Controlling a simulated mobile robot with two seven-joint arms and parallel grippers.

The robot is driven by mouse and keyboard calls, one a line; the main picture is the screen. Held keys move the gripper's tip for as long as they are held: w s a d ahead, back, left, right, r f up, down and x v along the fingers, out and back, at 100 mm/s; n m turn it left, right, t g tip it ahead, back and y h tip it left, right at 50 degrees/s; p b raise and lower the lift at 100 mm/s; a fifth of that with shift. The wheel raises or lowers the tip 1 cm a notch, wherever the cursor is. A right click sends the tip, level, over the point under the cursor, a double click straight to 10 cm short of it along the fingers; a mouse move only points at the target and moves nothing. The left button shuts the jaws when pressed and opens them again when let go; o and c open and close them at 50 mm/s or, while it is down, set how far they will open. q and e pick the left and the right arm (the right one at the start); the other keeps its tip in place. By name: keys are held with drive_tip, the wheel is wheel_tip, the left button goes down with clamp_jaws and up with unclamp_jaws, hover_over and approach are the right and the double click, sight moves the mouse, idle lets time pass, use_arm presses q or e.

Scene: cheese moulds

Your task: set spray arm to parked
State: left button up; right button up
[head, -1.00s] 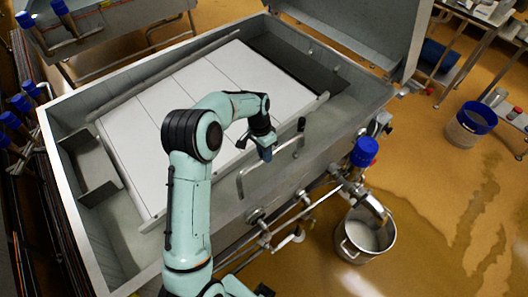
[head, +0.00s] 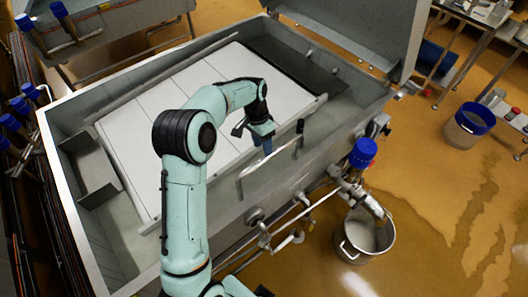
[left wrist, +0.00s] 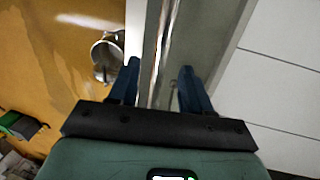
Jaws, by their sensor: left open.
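The spray arm (head: 270,160) is a bent metal pipe with a black upright handle (head: 300,126). In the head view it lies along the near right rim of the steel vat. My left gripper (head: 267,146) points down just left of the pipe and handle. In the left wrist view the blue fingers of the gripper (left wrist: 157,68) are apart, with nothing held. A bright metal rod (left wrist: 166,42), which looks like the spray arm pipe, runs below and between them. I cannot tell how far it is below the fingers. My right gripper is not in view.
The vat (head: 68,222) holds white slabs (head: 185,85), and its lid (head: 345,28) stands raised at the back. Pipes and a blue-capped valve (head: 363,153) project at the near right. A steel bucket (head: 365,238) and a blue-rimmed bin (head: 470,122) stand on the wet floor.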

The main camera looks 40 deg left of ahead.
use_arm(q)
wheel_tip(320, 180, up, 8)
drive_tip(key=a, duration=0.1)
drive_tip(key=shift+w+a+f+p, duration=0.15)
drive_tip(key=shift+w+a+p, duration=0.05)
drive_tip(key=shift+p, duration=0.25)
